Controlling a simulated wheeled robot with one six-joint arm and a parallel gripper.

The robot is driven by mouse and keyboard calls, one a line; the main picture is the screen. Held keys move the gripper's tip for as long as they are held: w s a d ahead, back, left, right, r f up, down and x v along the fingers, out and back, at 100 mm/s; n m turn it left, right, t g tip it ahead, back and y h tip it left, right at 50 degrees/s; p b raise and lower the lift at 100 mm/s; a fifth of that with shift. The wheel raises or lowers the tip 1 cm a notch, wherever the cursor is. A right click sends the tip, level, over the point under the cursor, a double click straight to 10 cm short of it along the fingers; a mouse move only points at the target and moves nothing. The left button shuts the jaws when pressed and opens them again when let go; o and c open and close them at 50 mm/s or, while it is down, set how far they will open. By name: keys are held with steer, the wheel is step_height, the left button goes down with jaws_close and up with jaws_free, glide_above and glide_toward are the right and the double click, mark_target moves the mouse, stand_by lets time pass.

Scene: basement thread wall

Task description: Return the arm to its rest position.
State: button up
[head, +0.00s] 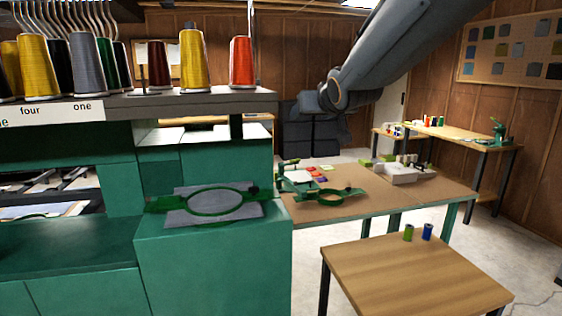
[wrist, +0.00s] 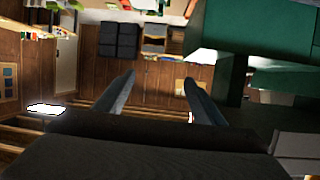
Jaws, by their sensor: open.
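My arm reaches across the upper right of the head view. Its lower end is dark and hangs in front of dark stacked bins, so the jaws are hard to make out there. In the wrist view my gripper (wrist: 160,88) shows two grey fingers set wide apart with nothing between them. Beyond them the wrist view shows the wood-panelled wall, and the room appears upside down. The gripper is raised in the air and touches nothing that I can see.
A green machine (head: 210,260) with thread cones on its shelf (head: 180,103) fills the left. A hoop (head: 330,197) lies on the work table (head: 370,205). A small wooden table (head: 415,275) holds green (head: 408,233) and blue (head: 428,232) spools. Pale floor is open at right.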

steer(key=s+d+f+m+g+h+p, duration=0.1)
steer(key=s+d+f+g, duration=0.4)
steer(key=s+f, duration=0.7)
steer(key=s+d+f+m+g+h+p, duration=0.15)
steer(key=s+d+f+g, duration=0.3)
steer(key=s+f, duration=0.75)
steer(key=s+d+f+g, duration=0.1)
steer(key=s+f+g, duration=0.2)
steer(key=s+f, duration=0.4)
steer(key=s, duration=0.3)
steer(key=shift+n, duration=0.35)
